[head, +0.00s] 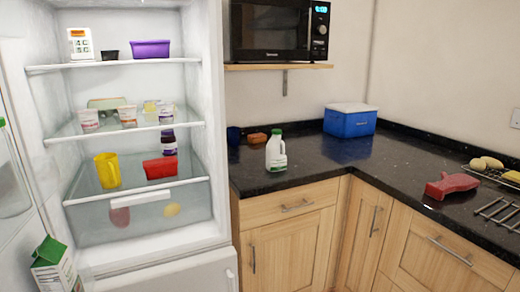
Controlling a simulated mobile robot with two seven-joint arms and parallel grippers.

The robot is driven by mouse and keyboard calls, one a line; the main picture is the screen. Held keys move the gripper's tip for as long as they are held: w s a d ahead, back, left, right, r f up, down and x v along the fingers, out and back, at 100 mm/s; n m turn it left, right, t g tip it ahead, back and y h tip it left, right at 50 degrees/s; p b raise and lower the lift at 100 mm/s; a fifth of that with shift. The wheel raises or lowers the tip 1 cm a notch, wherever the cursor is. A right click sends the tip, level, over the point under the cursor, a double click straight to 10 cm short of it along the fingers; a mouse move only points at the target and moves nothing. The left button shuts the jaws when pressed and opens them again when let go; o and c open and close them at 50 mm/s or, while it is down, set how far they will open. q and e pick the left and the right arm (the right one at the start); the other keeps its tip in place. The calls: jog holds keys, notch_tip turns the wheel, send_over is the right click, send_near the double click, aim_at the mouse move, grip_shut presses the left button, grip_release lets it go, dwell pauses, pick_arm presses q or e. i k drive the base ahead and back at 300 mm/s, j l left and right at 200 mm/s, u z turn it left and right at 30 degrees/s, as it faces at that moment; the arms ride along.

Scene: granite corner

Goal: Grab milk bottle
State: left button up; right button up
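A white milk bottle (276,152) with a green cap stands upright on the dark granite counter, near its front left edge and right of the open fridge. Its handle is on the right side. Another bottle (12,172), pale with a green cap, is partly cut off at the left edge, in the fridge door. Neither of my grippers shows in the head view.
The open fridge (133,66) holds several tubs, a yellow jug (107,170) and a red container (160,167). A blue cool box (350,121) stands in the counter corner. A microwave (277,31) sits on a shelf above. A red oven mitt (451,186) lies at right.

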aim_at(276, 160)
jog(key=i+l+u, duration=0.5)
jog(key=i+l, duration=0.25)
